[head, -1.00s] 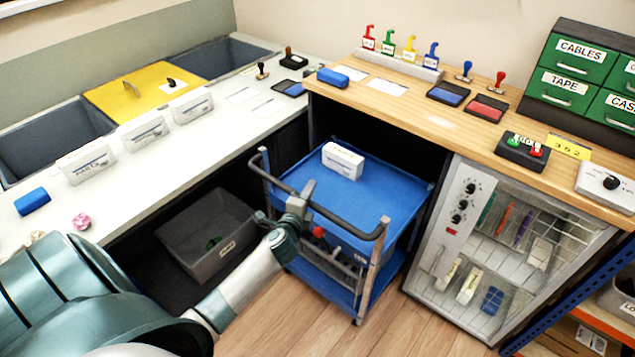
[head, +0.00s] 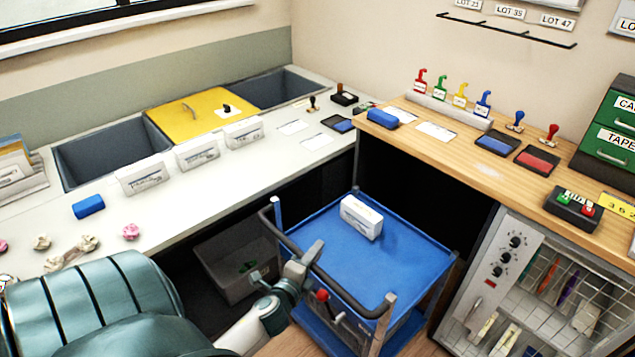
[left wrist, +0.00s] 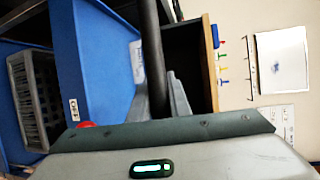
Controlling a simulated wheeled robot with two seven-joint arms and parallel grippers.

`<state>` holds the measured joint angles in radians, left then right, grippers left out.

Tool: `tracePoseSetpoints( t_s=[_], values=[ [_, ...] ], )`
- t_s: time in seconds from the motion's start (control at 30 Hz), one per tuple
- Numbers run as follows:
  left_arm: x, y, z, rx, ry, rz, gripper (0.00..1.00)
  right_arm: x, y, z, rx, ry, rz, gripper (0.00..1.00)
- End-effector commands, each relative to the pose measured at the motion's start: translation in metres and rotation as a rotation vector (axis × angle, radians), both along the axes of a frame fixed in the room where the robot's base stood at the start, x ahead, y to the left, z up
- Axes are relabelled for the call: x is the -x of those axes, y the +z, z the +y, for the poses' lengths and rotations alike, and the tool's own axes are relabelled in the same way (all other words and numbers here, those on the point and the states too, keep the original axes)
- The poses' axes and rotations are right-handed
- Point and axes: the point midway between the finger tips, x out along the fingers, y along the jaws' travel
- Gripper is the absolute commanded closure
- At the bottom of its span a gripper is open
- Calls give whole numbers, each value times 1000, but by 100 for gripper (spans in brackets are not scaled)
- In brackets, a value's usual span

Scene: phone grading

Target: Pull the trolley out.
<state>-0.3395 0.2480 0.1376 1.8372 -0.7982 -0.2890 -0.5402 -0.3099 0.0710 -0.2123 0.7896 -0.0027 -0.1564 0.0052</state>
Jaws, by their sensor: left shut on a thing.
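The blue trolley (head: 375,248) stands in the gap under the corner of the benches, with a dark curved handle bar (head: 330,280) on its near side. A white box (head: 361,217) lies on its top deck. My left gripper (head: 304,263) is shut on the handle bar, near the bar's middle. In the left wrist view the dark bar (left wrist: 151,60) runs up from between the fingers, with the blue deck (left wrist: 95,60) to its left. A red knob (head: 322,295) shows just below the bar. My right gripper is not in view.
A grey bin (head: 225,268) sits under the white bench (head: 215,170), left of the trolley. A little wooden floor shows at the bottom.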

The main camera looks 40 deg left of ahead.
Motion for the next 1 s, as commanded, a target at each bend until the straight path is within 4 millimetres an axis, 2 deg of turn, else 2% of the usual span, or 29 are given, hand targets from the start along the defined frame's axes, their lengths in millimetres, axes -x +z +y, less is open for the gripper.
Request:
tracePoseSetpoints(
  t_s=[0.07, 0.1, 0.17, 0.2, 0.43, 0.67, 0.87, 1.0],
  values=[
    [0, -2, -1, 1, -1, 3, 100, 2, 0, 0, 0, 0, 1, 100],
    [0, -2, -1, 1, -1, 3, 81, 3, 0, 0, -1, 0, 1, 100],
    [0, -2, -1, 1, -1, 3, 66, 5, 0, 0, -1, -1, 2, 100],
    [0, -1, -1, 1, -1, 2, 64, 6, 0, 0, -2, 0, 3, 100],
    [0, -1, 0, 0, -1, 1, 64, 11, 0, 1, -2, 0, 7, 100],
    [6, 0, -2, 0, -1, 1, 64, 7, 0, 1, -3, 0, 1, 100],
    [26, 3, -9, 2, -1, 2, 64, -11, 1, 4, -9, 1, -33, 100],
    [48, 6, -16, 2, -1, 3, 64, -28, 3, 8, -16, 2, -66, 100]
  ],
)
